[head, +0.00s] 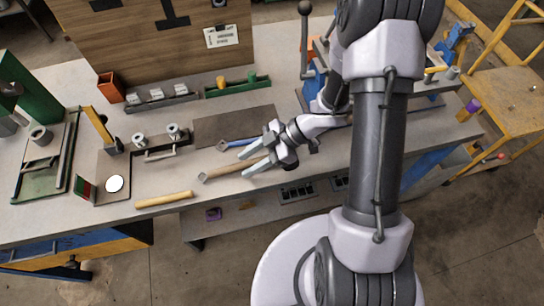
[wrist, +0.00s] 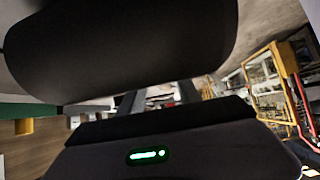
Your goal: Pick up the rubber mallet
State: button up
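A tool with a pale wooden handle (head: 228,169) lies on the bench and may be the rubber mallet. Its left end is a small greyish piece, and its right end runs in at my gripper, where I cannot see it clearly. My gripper (head: 245,163) has its two pale fingers spread apart, pointing left, one on each side of the handle's right part in the head view. I cannot tell whether they touch it. In the wrist view a large black rounded shape (wrist: 130,45) blocks most of the view, and no mallet can be made out.
A blue-handled tool (head: 237,143) lies just behind the gripper on a dark mat (head: 210,130). A loose wooden rod (head: 165,200) lies near the front edge. Trays with parts (head: 160,100) line the back, and a yellow cart (head: 515,75) stands at right.

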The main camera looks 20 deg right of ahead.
grip_shut()
dwell(1.2)
